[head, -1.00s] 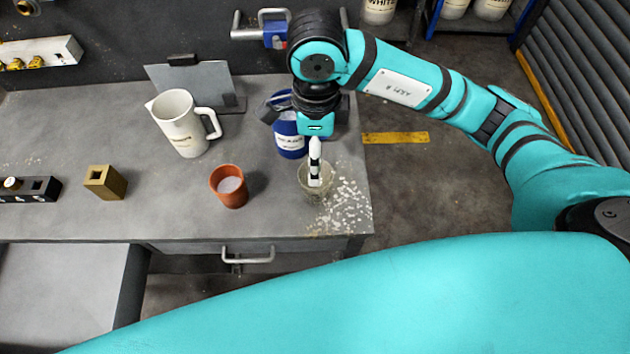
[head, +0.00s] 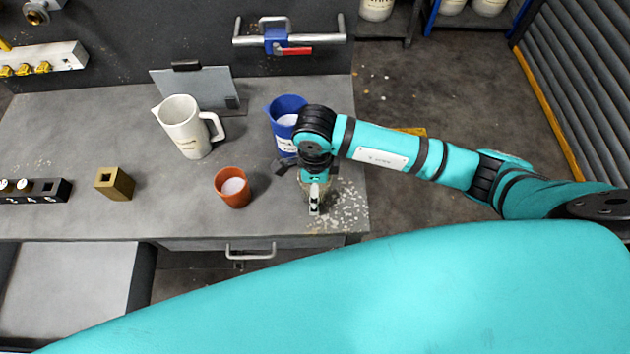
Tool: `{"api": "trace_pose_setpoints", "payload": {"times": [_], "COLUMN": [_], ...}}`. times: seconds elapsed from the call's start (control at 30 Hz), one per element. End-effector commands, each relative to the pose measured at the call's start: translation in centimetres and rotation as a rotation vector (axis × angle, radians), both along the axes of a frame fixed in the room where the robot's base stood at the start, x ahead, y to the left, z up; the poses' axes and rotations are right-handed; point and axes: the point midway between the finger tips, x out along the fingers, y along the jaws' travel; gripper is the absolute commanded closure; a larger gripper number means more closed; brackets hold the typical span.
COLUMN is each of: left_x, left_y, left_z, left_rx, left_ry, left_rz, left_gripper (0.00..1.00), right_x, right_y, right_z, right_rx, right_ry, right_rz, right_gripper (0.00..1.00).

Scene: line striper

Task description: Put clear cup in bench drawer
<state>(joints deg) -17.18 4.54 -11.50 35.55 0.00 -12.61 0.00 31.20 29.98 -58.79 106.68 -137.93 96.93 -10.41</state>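The clear cup (head: 326,193) stands near the bench's front right corner, among white specks. My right gripper (head: 314,207) is right over it and hides most of it. The fingers are seen edge-on, so I cannot tell whether they are apart or gripping the rim. The bench drawer (head: 200,245) is under the front edge, with a metal bar handle (head: 251,254); it looks shut. My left gripper is not in view.
Floor is open to the right.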

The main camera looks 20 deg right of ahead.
Motion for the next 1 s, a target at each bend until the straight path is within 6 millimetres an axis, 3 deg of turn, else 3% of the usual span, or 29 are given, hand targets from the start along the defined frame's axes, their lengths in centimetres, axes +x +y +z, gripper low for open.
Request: {"api": "trace_pose_setpoints", "payload": {"times": [0.23,0.63,1.0], "left_x": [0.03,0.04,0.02], "left_y": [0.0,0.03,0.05], "left_z": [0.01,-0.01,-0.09], "left_rx": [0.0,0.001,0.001], "left_ry": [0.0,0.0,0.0], "left_rz": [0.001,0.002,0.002], "left_gripper": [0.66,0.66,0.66], "right_x": [0.05,-0.01,-0.05], "right_y": [0.0,-0.02,-0.07], "right_z": [-0.24,-0.29,-0.34], "right_rx": [0.0,-0.001,-0.002], "right_ry": [-0.002,0.0,0.002], "right_rz": [0.0,0.0,0.0], "right_gripper": [0.09,0.6,0.66]}}
